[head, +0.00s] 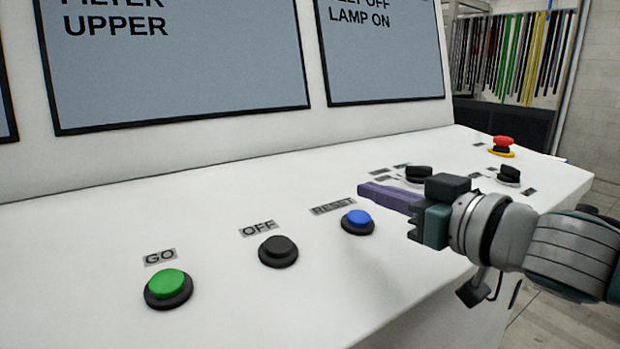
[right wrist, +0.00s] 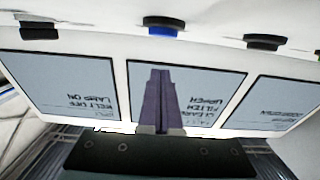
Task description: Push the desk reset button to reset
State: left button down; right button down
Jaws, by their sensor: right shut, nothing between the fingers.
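The reset button (head: 358,221) is a blue cap in a black ring on the sloped white desk, below a RESET label (head: 333,208). It also shows at the top of the right wrist view (right wrist: 164,29), which appears upside down. My right gripper (head: 364,190) has purple fingers closed together and empty. In the head view its fingertips are just above and beside the blue button, apart from it as far as I can see; the exact gap is hard to judge. The fingers also show in the right wrist view (right wrist: 160,75). My left gripper is not in view.
A black OFF button (head: 278,250) and a green GO button (head: 168,284) sit to the left. Black knobs (head: 418,174) and a red emergency button (head: 502,144) are to the right. Screens (head: 180,65) stand behind the desk. The desk surface between buttons is clear.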

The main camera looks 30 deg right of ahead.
jog(key=s, duration=0.6)
jog(key=s+r, duration=0.1)
jog(key=s, duration=0.2)
jog(key=shift+s+d, duration=0.15)
jog(key=shift+d, duration=0.25)
